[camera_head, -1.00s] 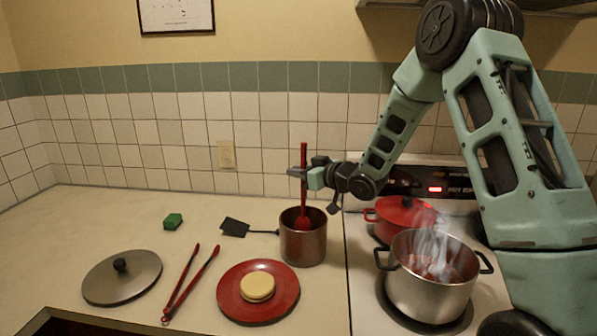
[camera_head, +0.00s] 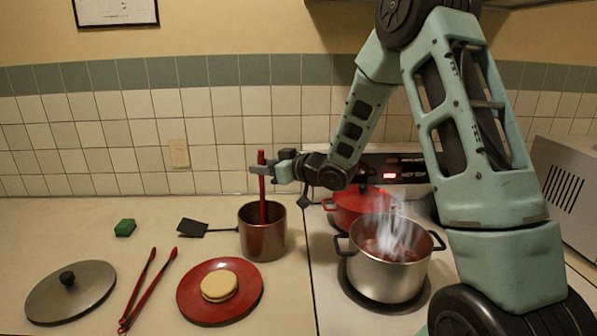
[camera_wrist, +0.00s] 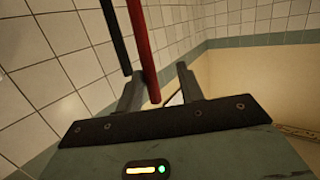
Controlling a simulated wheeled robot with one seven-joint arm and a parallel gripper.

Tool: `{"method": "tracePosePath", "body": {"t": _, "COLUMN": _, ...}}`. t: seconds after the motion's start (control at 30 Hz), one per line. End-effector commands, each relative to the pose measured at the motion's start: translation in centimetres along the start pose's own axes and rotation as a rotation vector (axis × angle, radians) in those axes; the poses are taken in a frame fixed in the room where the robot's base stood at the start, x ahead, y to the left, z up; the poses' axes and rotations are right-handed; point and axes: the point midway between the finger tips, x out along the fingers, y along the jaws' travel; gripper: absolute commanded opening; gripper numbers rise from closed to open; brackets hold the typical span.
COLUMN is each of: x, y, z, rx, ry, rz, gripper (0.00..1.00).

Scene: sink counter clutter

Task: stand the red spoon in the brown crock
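The red spoon (camera_head: 262,188) stands nearly upright in the brown crock (camera_head: 263,241). Its lower end is hidden inside the crock and its handle rises well above the rim. My gripper (camera_head: 258,170) is at the upper part of the handle, above the crock. In the wrist view, the red handle (camera_wrist: 143,45) passes between my gripper's spread fingers (camera_wrist: 160,88), nearer the left finger. A clear gap shows between the handle and the right finger, so the gripper looks open around it.
A steaming steel pot (camera_head: 388,270) and a red lidded pot (camera_head: 357,205) are on the stove at right. A black spatula (camera_head: 193,228), red plate (camera_head: 190,297), red tongs (camera_head: 146,290), grey lid (camera_head: 70,295) and green sponge (camera_head: 125,228) lie on the counter at left.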

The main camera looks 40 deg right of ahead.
Motion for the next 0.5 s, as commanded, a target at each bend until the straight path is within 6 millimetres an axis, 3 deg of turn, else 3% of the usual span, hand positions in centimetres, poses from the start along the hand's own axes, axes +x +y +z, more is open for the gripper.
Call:
{"method": "tracePosePath", "body": {"t": 0.3, "x": -7.7, "y": 0.1, "z": 0.2, "rx": -0.002, "ry": 0.001, "rz": 0.005, "gripper": 0.38}}
{"method": "tracePosePath", "body": {"t": 0.5, "x": -11.5, "y": 0.1, "z": 0.1, "rx": -0.002, "ry": 0.001, "rz": 0.003, "gripper": 0.38}}
